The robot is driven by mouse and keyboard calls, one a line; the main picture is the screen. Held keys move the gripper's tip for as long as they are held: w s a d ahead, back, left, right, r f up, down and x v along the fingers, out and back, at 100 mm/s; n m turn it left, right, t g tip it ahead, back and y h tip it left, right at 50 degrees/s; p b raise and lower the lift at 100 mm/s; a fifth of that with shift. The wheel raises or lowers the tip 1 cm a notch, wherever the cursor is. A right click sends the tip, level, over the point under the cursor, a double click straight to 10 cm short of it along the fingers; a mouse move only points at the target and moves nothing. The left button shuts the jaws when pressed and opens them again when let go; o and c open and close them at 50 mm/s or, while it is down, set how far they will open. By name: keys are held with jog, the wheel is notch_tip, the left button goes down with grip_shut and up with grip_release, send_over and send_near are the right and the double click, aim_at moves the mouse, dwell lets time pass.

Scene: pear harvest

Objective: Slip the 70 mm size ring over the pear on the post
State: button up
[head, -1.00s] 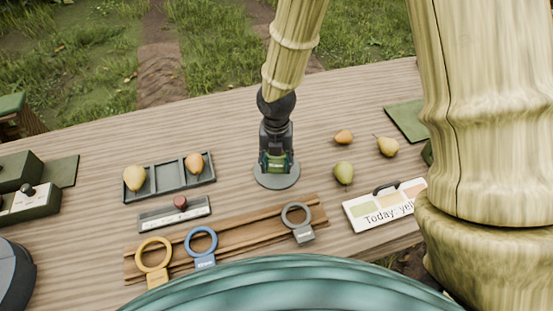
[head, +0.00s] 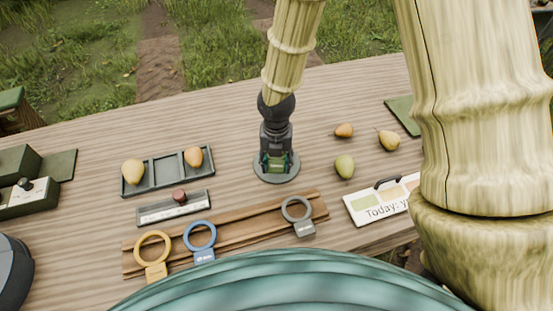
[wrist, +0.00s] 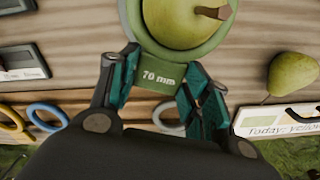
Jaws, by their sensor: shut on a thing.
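The green size ring (wrist: 143,38), marked "70 mm" on its tab (wrist: 160,73), is in my gripper (wrist: 164,88) in the wrist view. The fingers are shut on the tab from both sides. A green pear (wrist: 175,18) shows inside the ring, and its brown stem crosses in front of the ring's right side. The ring appears to be around the pear; how far down it sits I cannot tell. In the head view my gripper (head: 276,160) is over the round grey base (head: 277,177) of the post; the post and its pear are hidden there.
A wooden rack (head: 250,231) holds a yellow ring (head: 137,246), a blue ring (head: 187,236) and a grey ring (head: 285,209). A tray (head: 166,171) with two pears stands at left.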

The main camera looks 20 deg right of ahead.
aim_at(276, 165)
jog(key=shift+f+b, duration=0.5)
jog(key=shift+f, duration=1.05)
jog(key=shift+f, duration=0.1)
jog(key=o, duration=1.1)
jog(key=shift+c, duration=0.2)
notch_tip(276, 165, up, 12)
